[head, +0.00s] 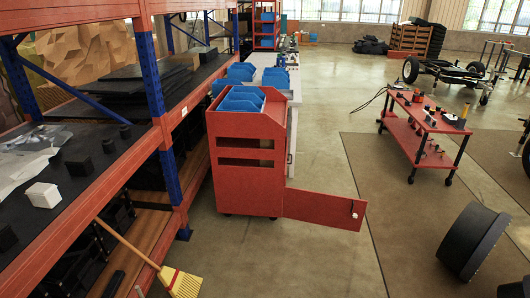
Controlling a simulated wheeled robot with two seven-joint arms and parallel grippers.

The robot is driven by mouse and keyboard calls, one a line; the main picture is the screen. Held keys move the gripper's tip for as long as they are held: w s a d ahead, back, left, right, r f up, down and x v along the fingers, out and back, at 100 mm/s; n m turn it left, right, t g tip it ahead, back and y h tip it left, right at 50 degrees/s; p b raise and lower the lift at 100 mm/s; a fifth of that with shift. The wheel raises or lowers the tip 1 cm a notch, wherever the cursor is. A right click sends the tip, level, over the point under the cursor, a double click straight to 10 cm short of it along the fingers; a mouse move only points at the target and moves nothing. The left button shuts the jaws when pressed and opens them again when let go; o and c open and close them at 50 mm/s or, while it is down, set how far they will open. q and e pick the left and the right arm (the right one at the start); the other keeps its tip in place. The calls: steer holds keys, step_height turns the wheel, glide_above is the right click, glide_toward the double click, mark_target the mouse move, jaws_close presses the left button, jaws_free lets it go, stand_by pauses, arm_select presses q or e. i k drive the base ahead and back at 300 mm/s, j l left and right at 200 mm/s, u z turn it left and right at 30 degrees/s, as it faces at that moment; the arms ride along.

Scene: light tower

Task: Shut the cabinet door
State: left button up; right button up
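A red cabinet (245,165) stands on the floor near the centre of the head view, against the end of a rack. Its red door (324,208) is swung open and sticks out to the right from the cabinet's lower right corner. A small white and dark fitting (353,211) sits near the door's free end. Blue bins (240,100) lie in the cabinet's open top. The inside behind the door is hidden from this side. Neither of my grippers shows in the head view.
An orange and blue shelving rack (160,110) fills the left side. A yellow broom (178,282) leans against it. A red cart (425,130) with tools and a black wheel (473,241) stand at the right. The floor in front of the door is clear.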

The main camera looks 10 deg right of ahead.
mark_target(318, 208)
steer(key=i+j+z, duration=0.1)
steer(key=i+z, duration=0.2)
steer(key=i+j+z, duration=0.3)
steer(key=i, duration=0.15)
steer(key=i+j+z, duration=0.3)
steer(key=i+l, duration=0.1)
